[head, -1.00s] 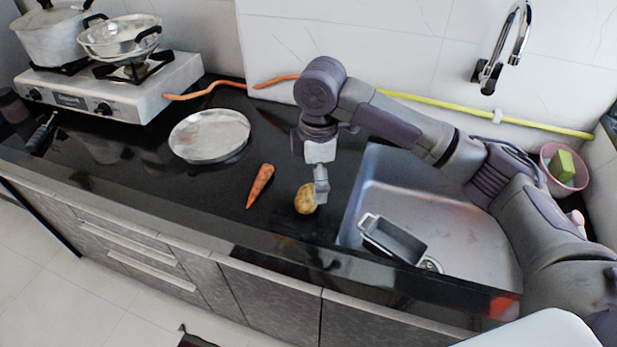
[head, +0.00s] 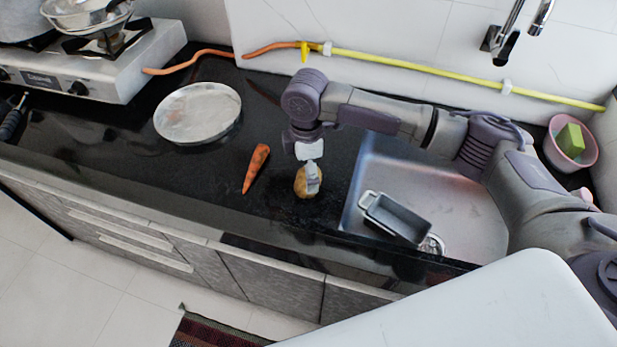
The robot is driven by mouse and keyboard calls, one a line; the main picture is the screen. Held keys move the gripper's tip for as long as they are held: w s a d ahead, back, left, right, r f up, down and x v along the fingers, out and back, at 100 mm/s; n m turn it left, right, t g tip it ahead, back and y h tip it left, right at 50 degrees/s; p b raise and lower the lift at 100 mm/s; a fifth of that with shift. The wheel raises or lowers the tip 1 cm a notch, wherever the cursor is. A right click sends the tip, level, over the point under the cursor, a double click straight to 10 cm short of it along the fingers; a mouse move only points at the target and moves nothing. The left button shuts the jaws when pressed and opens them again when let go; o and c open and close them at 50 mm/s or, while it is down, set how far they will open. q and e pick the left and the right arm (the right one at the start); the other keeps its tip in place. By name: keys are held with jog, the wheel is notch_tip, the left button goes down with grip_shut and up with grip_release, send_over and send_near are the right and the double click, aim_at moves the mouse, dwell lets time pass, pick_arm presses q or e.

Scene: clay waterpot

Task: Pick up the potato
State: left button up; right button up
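The potato (head: 301,184) is small and yellow-brown and rests on the black countertop, left of the sink. My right gripper (head: 312,178) reaches down from above, and its fingertip end overlaps the potato in the picture. One pale finger covers the potato's right part. The other finger is not clearly seen, so I cannot tell whether the gripper is closed on it. My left gripper is not in view.
A carrot (head: 256,168) lies just left of the potato. A round metal plate (head: 197,112) is farther left, near the stove (head: 130,70). The sink (head: 455,205) holds a grey tray (head: 395,218). A pink bowl (head: 584,155) stands at the back right.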

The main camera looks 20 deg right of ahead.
jog(key=shift+s+a+f, duration=0.1)
jog(key=shift+s+f, duration=0.05)
jog(key=shift+f, duration=0.5)
jog(key=shift+s+a+f, duration=0.1)
jog(key=shift+s+f, duration=0.05)
jog(key=shift+f, duration=0.5)
jog(key=shift+s+d, duration=0.1)
jog(key=shift+d, duration=0.2)
jog(key=c, duration=1.1)
jog(key=shift+a+r, duration=0.1)
